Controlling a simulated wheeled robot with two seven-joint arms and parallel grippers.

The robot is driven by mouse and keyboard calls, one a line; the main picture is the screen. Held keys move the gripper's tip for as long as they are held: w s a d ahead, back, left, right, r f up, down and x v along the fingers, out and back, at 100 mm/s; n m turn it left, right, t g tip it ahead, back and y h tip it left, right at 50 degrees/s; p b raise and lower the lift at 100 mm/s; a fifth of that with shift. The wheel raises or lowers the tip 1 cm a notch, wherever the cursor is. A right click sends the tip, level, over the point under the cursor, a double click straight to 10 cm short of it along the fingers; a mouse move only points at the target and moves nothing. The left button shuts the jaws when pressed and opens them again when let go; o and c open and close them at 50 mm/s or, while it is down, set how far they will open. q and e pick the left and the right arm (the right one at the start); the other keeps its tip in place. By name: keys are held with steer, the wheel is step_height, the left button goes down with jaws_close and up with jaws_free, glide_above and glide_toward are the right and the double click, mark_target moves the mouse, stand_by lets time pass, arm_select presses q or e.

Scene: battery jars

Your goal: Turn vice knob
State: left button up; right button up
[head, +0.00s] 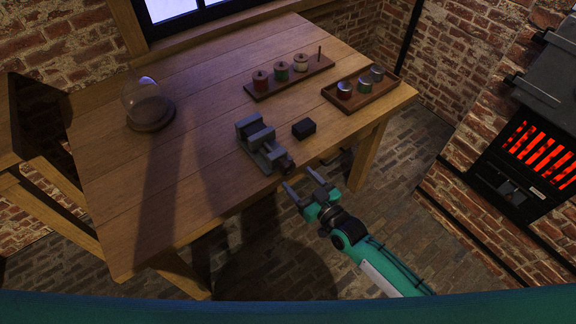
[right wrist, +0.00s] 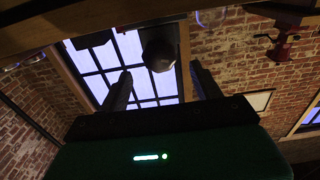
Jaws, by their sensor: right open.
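A grey metal vice (head: 257,138) stands near the front edge of the wooden table. Its dark knob (head: 288,167) is at the end nearest my right arm. My right gripper (head: 300,178) is open and empty, just off the table's edge, with its fingers pointing toward the knob and apart from it. In the right wrist view, a dark rounded thing, apparently the knob (right wrist: 158,50), shows between and beyond the two open fingers (right wrist: 162,88). My left gripper is not in view.
A small black block (head: 304,128) lies beside the vice. Farther back are a rack with several spools (head: 281,73) and a tray with jars (head: 360,90). A glass dome (head: 147,103) stands at the left. A glowing stove (head: 530,150) is at the right. The table's front left is clear.

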mark_target(291, 170)
steer(key=x, duration=0.5)
steer(key=shift+w+a, duration=0.15)
steer(key=shift+w, duration=0.05)
steer(key=shift+w+a, duration=0.15)
steer(key=shift+w, duration=0.05)
steer(key=shift+w+a, duration=0.1)
steer(key=shift+w, duration=0.05)
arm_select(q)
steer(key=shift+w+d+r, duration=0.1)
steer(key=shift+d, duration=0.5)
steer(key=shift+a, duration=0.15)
